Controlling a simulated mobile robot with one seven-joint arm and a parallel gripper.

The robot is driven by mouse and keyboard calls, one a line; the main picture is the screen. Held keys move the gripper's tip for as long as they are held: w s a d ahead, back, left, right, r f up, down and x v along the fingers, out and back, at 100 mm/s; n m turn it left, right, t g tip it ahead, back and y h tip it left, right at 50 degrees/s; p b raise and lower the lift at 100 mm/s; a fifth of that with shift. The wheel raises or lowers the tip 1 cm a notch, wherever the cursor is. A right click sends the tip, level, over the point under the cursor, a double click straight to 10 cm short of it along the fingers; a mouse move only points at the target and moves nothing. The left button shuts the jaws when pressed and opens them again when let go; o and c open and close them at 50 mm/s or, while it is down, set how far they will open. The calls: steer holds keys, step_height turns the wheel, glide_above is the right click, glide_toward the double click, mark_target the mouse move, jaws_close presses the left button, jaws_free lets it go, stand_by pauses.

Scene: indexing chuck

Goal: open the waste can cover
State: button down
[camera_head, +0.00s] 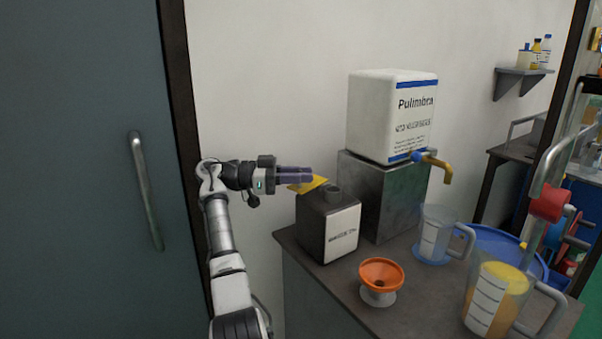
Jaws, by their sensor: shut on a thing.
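The waste can (318,233) is a dark, boxy container with a white label on its front, standing at the left end of the bench. A short grey neck (333,190) rises from its top. A flat yellow cover (309,186) sits just left of the neck, tilted and apart from the mouth as far as I can see. My gripper (313,177) comes in from the left, level with the neck, and is shut on the yellow cover. The fingers hide part of the cover, and I cannot see how it joins the can.
A white canister (380,117) with a yellow tap stands on a metal block (372,192) behind the can. An orange funnel (382,271), an empty jug (433,236) and a jug of orange liquid (495,300) stand to the right. A grey door (80,170) is at left.

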steer(key=shift+w+a+g, duration=0.1)
steer(key=shift+a+g, duration=0.05)
steer(key=shift+g, duration=0.15)
stand_by(0.4)
steer(key=c, duration=1.2)
jaws_free()
steer(key=shift+c, duration=0.2)
step_height(320, 180, up, 20)
steer(key=p, duration=0.4)
steer(key=shift+f, duration=0.15)
